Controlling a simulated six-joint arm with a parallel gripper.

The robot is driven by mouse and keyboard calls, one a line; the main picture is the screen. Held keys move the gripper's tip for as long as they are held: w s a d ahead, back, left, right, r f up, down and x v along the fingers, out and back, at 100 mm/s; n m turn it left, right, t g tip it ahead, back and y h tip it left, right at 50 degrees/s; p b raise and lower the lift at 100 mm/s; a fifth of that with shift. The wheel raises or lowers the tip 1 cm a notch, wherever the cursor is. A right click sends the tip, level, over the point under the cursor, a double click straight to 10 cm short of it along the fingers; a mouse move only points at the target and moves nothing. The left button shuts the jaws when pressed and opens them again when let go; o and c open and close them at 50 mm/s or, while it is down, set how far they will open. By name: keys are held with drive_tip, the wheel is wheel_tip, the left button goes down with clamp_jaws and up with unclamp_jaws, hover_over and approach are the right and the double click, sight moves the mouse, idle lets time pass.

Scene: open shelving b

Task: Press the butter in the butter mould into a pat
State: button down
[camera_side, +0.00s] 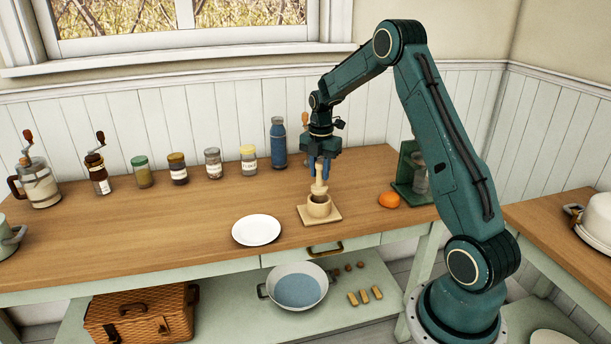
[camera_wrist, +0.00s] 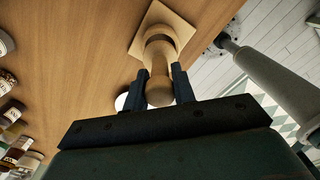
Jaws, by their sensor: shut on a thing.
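The wooden butter mould (camera_side: 318,206) stands on a square wooden base on the counter, and it also shows in the wrist view (camera_wrist: 178,27). A wooden plunger (camera_side: 319,188) with a knob handle (camera_wrist: 159,92) stands upright over the mould, its lower end at or in the cup's opening. My gripper (camera_side: 319,168) is shut on the plunger's handle from above; its two dark fingers flank the handle in the wrist view (camera_wrist: 162,88). The butter is not clearly visible; the cup's inside is dark and partly hidden by the plunger.
A white plate (camera_side: 257,230) lies left of the mould. An orange fruit (camera_side: 389,199) and a green box-like stand (camera_side: 408,170) are to the right. Jars, two grinders and a blue bottle (camera_side: 278,142) line the back. The counter's front edge is close to the mould.

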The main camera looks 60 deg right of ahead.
drive_tip(key=shift+r, duration=1)
drive_tip(key=shift+a, duration=0.1)
drive_tip(key=shift+w+a+f+m, duration=0.1)
drive_tip(key=shift+a+f+m, duration=0.1)
drive_tip(key=shift+a, duration=0.15)
drive_tip(key=shift+w+a+f+m, duration=0.1)
drive_tip(key=shift+a+m, duration=0.1)
drive_tip(key=shift+a, duration=0.15)
drive_tip(key=s+a+f+m, duration=0.1)
drive_tip(key=a+f+m, duration=0.2)
drive_tip(key=a+m, duration=0.5)
drive_tip(key=s+a+f+m, duration=0.1)
drive_tip(key=a+f+m, duration=0.3)
drive_tip(key=a+m, duration=0.5)
drive_tip(key=shift+s+a+f, duration=0.2)
drive_tip(key=shift+s+a, duration=0.05)
drive_tip(key=shift+a, duration=4.6)
